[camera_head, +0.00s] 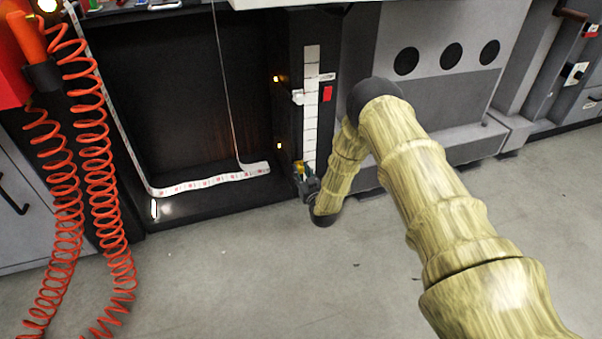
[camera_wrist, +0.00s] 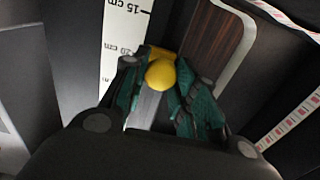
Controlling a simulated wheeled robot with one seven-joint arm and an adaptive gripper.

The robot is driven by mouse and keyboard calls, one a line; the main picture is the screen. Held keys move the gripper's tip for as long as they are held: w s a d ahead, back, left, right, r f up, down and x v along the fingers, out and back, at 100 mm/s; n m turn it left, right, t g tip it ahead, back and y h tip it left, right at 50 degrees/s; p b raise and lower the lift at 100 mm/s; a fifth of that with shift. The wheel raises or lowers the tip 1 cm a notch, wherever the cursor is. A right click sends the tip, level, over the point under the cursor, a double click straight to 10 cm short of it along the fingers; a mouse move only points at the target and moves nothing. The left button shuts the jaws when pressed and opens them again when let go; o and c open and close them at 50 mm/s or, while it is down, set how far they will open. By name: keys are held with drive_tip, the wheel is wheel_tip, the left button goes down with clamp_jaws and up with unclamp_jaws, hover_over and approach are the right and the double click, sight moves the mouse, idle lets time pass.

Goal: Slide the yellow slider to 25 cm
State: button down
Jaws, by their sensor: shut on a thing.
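The yellow slider (camera_wrist: 161,73) has a round knob and a flat yellow part behind it. It sits beside the white scale (camera_wrist: 119,40), close to the 20 cm mark; the 15 cm mark also shows. My gripper (camera_wrist: 160,85) has its two green fingers shut on the knob, one at each side. In the head view the slider (camera_head: 299,167) is a small yellow patch low on the dark post, partly hidden by my gripper (camera_head: 306,178). The scale (camera_head: 311,110) runs up the post there. The 25 cm mark is not visible in the wrist view.
A red block (camera_head: 327,94) and a white slider (camera_head: 298,97) sit higher on the post. Orange coiled hoses (camera_head: 95,150) hang at the far left. The grey floor (camera_head: 240,270) in front is clear.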

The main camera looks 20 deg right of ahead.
sight(297, 153)
drive_tip(key=shift+r+p, duration=2.5)
drive_tip(key=shift+r, duration=0.05)
drive_tip(key=c, duration=1.1)
unclamp_jaws()
drive_tip(key=s, duration=1.2)
drive_tip(key=shift+d, duration=0.2)
drive_tip(key=shift+f, duration=0.1)
